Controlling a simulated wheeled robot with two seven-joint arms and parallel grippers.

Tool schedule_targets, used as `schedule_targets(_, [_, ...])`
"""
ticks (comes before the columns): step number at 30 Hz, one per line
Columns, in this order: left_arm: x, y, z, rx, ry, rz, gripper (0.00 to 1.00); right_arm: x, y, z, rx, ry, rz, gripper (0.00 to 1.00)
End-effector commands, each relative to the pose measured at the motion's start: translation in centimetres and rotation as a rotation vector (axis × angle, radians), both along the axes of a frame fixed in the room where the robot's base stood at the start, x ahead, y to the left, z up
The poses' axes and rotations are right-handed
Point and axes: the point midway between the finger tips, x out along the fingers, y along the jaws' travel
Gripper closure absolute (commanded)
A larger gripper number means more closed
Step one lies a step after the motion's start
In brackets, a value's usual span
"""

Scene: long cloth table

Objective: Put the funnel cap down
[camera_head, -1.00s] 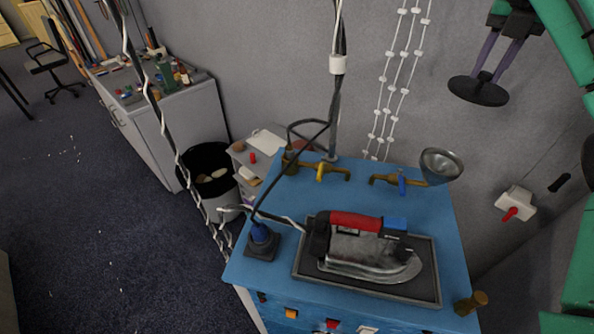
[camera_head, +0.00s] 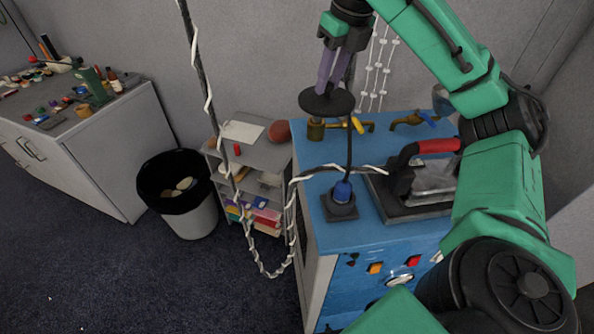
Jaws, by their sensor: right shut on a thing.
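My right gripper (camera_head: 327,82) comes down from the top with its purple fingers shut on the funnel cap (camera_head: 318,105), a flat black disc. The cap is held roughly level, and in the picture it overlaps the back left corner of the blue table (camera_head: 370,236), above a brass fitting (camera_head: 316,130). A gap between cap and table cannot be judged exactly. The metal funnel (camera_head: 441,101) is mostly hidden behind my right arm. My left gripper is not in view.
A blue plug on a dark base (camera_head: 341,206) and brass taps (camera_head: 408,122) are near. A grey shelf (camera_head: 262,152) and a black-lined bin (camera_head: 200,216) stand left. A cord-wrapped cable (camera_head: 206,90) hangs nearby.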

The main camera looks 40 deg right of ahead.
Motion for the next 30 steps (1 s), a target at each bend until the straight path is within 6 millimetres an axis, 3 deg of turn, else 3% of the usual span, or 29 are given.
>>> schedule_targets(1, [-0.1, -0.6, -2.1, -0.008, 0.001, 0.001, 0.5, 0.0, -0.1, -2.5, -0.001, 0.005, -0.001, 1.0])
schedule_targets(3, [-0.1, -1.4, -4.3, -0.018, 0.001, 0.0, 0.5, 0.0, -0.1, -5.3, 0.0, 0.008, 0.0, 1.0])
schedule_targets(9, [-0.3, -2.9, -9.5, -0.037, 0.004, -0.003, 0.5, 0.0, -0.2, -12.0, -0.001, 0.007, -0.001, 1.0])
schedule_targets(16, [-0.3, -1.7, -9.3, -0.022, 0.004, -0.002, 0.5, -0.1, -0.3, -15.2, -0.003, 0.003, -0.004, 1.0])
schedule_targets(21, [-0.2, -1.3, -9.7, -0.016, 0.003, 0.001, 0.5, -0.1, -0.3, -18.5, -0.003, 0.005, -0.004, 1.0])
schedule_targets(30, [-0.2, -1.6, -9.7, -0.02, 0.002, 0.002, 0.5, 0.0, -0.2, -19.0, 0.0, 0.001, -0.002, 1.0])
